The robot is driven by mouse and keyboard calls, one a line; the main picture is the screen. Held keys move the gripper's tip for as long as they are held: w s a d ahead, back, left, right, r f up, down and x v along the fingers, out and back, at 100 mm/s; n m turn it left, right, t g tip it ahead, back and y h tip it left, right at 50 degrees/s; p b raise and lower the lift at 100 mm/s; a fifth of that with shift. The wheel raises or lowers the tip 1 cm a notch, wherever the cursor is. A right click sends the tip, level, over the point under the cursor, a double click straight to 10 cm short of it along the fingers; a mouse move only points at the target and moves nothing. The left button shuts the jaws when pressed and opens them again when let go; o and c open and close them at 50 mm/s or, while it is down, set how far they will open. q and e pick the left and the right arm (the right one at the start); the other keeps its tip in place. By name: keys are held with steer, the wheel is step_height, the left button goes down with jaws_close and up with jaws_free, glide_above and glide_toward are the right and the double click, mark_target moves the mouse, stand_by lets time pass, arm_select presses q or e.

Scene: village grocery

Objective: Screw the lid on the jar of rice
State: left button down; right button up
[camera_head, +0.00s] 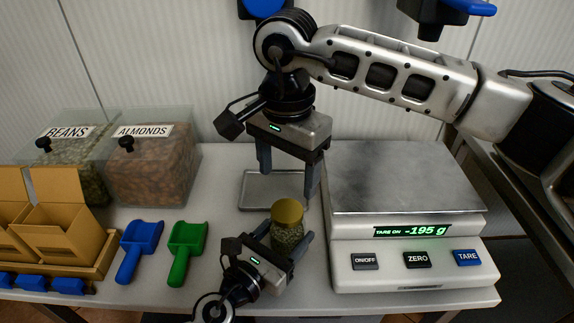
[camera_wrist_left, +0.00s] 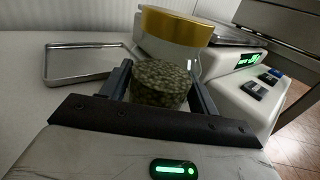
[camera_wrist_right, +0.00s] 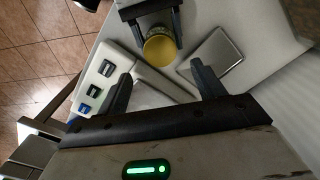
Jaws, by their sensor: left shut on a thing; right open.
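The glass jar (camera_head: 288,238) stands near the scale's left side, and its lower part holds small greenish-brown pieces. A gold lid (camera_head: 287,211) sits on its mouth; how tightly it is screwed I cannot tell. My left gripper (camera_head: 283,243) is shut on the jar's body, with one finger on each side, as the left wrist view shows, where the lid (camera_wrist_left: 176,26) is above the fingers. My right gripper (camera_head: 289,181) is open and empty, pointing down above and behind the jar. In the right wrist view the lid (camera_wrist_right: 160,48) shows beyond its fingertips, apart from them.
A shallow metal tray (camera_head: 255,193) lies behind the jar. The scale (camera_head: 405,180) stands close on the right, reading -195 g. Green (camera_head: 187,252) and blue (camera_head: 139,250) scoops lie to the left. Bins of beans (camera_head: 75,170) and almonds (camera_head: 152,175) and cardboard boxes (camera_head: 50,235) stand farther left.

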mark_target(287, 210)
steer(key=n, duration=0.7)
steer(key=shift+r+n, duration=0.2)
steer(key=shift+n, duration=0.1)
steer(key=shift+f, duration=4)
steer(key=shift+c, duration=0.3)
